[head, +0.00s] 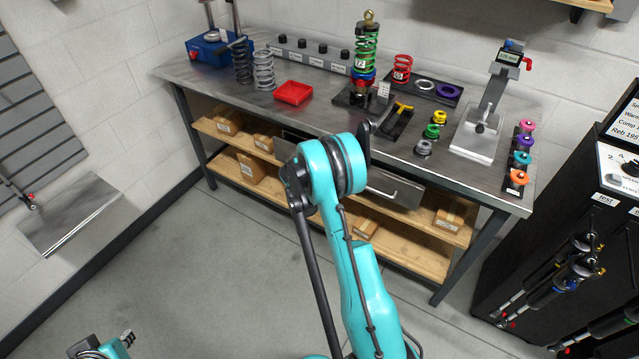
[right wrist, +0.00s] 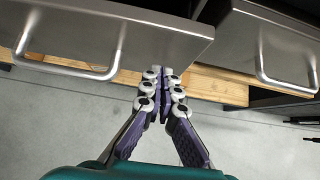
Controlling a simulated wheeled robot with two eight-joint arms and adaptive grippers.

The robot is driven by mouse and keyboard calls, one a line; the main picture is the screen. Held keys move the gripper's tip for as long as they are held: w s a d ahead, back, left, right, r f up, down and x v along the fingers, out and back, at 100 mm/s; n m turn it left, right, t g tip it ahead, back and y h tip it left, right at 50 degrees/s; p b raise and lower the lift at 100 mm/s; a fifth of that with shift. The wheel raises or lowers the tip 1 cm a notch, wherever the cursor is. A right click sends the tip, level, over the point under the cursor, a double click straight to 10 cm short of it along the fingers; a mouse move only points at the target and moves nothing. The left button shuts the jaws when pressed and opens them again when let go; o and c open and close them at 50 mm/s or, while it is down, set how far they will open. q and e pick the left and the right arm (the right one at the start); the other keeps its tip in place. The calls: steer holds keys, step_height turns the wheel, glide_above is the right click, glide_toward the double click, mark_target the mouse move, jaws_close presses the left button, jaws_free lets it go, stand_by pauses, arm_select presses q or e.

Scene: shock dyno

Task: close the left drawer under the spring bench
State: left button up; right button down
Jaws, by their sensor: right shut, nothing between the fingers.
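The left drawer (right wrist: 130,28) under the bench has a grey metal front with a bar handle (right wrist: 75,68). In the right wrist view its front stands nearer than the right drawer's, so it looks partly pulled out. In the head view my right arm covers most of it. My right gripper (right wrist: 163,76) is shut and empty, its fingertips at the lower edge of the left drawer front, near the right corner; I cannot tell whether they touch. In the head view it is hidden behind my arm. My left gripper (head: 128,338) is low at the left, far from the bench, its opening unclear.
The right drawer (right wrist: 238,35) has its own handle (head: 392,187). The steel bench top (head: 325,112) holds springs, a red tray (head: 293,92) and small parts. A wooden shelf (head: 405,238) with boxes lies below. A black cabinet (head: 560,215) stands at right; the floor at left is clear.

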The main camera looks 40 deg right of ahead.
steer(key=shift+w+d, duration=0.1)
steer(key=shift+d, duration=0.1)
arm_select(q)
steer(key=shift+a+f, duration=0.1)
arm_select(e)
steer(key=d, duration=0.1)
steer(key=w+d, duration=0.1)
steer(key=d, duration=0.2)
steer(key=shift+w+d+r, duration=0.15)
steer(key=shift+w, duration=0.25)
